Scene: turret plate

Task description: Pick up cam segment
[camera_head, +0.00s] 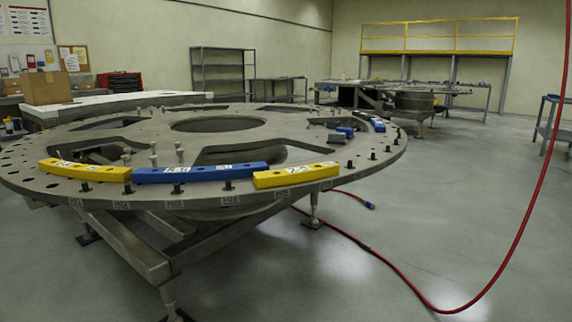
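Cam segments lie along the rim of the large round turret plate (50,153). At the near edge are a yellow cam segment (88,171), a long blue cam segment (205,173) and a second yellow cam segment (292,175), close to end to end. A smaller blue piece (346,131) sits beside a grey block (335,138). Neither of my grippers shows in this view.
Bolts and pegs stand up from the plate near the segments. A red hose (470,308) lies on the floor at right and hangs upward. A cardboard box (46,88) is on a table behind. Grey floor (430,220) at right is mostly clear.

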